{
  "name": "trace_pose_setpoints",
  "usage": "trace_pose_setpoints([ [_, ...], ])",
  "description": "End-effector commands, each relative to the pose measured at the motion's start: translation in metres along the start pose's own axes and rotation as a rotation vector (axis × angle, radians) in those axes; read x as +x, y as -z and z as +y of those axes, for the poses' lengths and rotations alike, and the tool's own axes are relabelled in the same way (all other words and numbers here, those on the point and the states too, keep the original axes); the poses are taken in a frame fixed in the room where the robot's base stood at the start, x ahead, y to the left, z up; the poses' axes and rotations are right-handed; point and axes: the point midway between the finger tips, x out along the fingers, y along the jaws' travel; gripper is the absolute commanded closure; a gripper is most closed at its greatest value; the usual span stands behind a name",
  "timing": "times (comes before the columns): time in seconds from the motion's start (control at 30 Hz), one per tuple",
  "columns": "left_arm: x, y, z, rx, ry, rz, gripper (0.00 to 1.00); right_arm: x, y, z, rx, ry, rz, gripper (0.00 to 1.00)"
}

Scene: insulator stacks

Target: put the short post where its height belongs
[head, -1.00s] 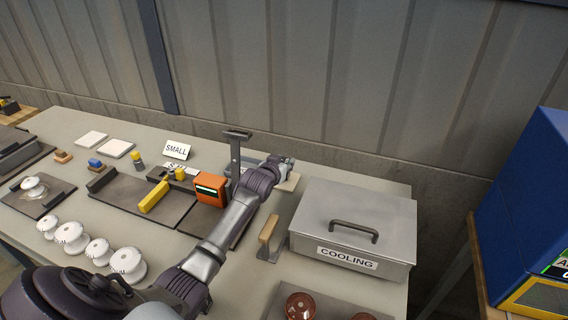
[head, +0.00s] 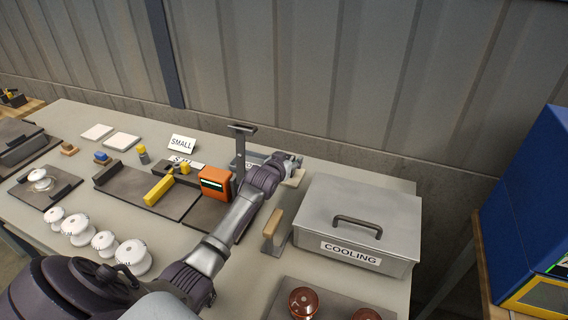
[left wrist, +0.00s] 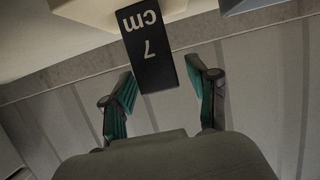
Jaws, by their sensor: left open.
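My left gripper (head: 292,161) is at the back of the bench, behind a pale block (head: 293,179). In the left wrist view its green-padded fingers (left wrist: 163,95) are apart. A dark plate marked "7 cm" (left wrist: 147,45) shows upside down between and beyond them, below a pale block; I cannot tell whether they touch it. A small grey post with a yellow top (head: 143,154) stands by the "SMALL" sign (head: 182,144). Another yellow-topped piece (head: 185,168) is near the dark plate. I cannot tell which is the short post. My right gripper is not in view.
A lidded grey "COOLING" box (head: 357,223) stands right of my left arm. An orange display unit (head: 215,184) and a dark upright stand (head: 241,155) are left of it. Several white insulators (head: 75,228) line the front left; brown ones (head: 302,302) sit at the front.

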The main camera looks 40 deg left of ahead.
Motion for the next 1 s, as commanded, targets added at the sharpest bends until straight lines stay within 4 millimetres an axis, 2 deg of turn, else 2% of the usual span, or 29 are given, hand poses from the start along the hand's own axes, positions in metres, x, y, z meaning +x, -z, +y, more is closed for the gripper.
trace_pose_setpoints([
  [0.17,-0.023,-0.002,0.000,0.002,-0.001,-0.001,0.41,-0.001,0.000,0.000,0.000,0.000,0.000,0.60],
  [0.4,-0.071,-0.002,0.000,0.001,0.000,-0.001,0.41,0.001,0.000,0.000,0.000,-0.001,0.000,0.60],
  [0.6,-0.103,-0.002,0.000,0.000,0.000,-0.002,0.41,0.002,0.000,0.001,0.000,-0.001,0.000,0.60],
  [0.8,-0.117,-0.001,0.000,0.001,0.000,-0.002,0.41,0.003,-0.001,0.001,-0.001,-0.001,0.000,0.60],
  [1.0,-0.118,-0.001,0.000,0.000,0.001,-0.002,0.41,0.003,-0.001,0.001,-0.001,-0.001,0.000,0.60],
])
